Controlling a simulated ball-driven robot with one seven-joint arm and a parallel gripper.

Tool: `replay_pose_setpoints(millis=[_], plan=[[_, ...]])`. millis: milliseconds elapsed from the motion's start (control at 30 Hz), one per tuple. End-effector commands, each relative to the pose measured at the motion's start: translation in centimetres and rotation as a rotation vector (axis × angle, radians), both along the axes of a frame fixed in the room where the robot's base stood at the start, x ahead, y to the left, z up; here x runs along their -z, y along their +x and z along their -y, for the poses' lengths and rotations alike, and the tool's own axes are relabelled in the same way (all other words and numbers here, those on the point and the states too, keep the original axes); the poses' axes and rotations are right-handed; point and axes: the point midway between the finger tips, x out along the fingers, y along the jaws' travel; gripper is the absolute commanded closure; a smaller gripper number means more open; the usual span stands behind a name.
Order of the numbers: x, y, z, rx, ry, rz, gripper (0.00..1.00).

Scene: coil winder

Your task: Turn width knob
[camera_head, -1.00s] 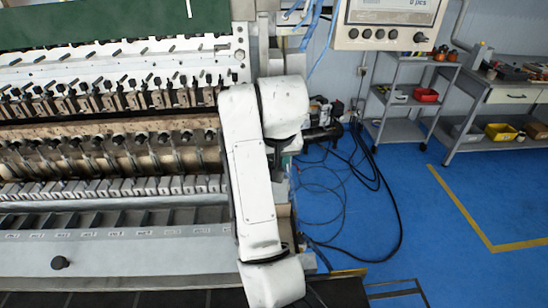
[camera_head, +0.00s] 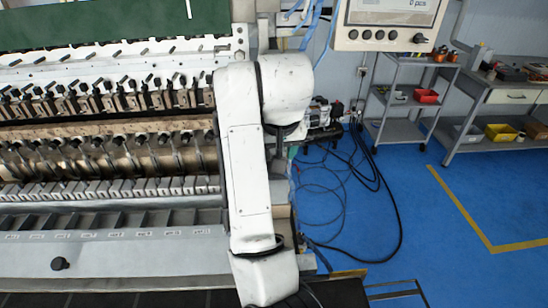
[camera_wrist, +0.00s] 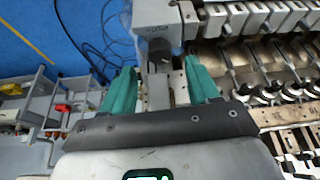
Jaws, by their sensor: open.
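My gripper (camera_wrist: 158,66) shows in the wrist view with its two teal fingers apart. Between and beyond the fingers is a grey metal part of the machine (camera_wrist: 160,22), with a dark rounded piece below it; I cannot tell whether this is the width knob. Nothing is seen gripped. A black round knob (camera_head: 59,263) sits on the winder's front panel at the lower left; no width label is readable.
A control panel (camera_head: 388,20) with several small knobs along its bottom hangs at the top. A grey trolley (camera_head: 398,92) and a workbench (camera_head: 500,100) stand at the right. Black cables (camera_head: 395,235) lie on the blue floor, which is otherwise open at the right.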

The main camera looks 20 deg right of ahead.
Motion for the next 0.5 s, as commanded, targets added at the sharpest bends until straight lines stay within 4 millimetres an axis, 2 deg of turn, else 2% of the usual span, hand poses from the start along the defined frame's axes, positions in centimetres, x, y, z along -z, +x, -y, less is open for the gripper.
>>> replay_pose_setpoints(millis=[67, 200, 333, 500], plan=[[-2.3, -0.5, -0.4, -0.002, 0.005, 0.004, 0.40], [-4.2, -1.5, -0.6, -0.002, 0.005, 0.001, 0.40], [-5.4, -2.0, -0.6, -0.002, 0.003, 0.003, 0.40], [-5.9, -2.3, -0.6, -0.002, 0.001, 0.000, 0.40]])
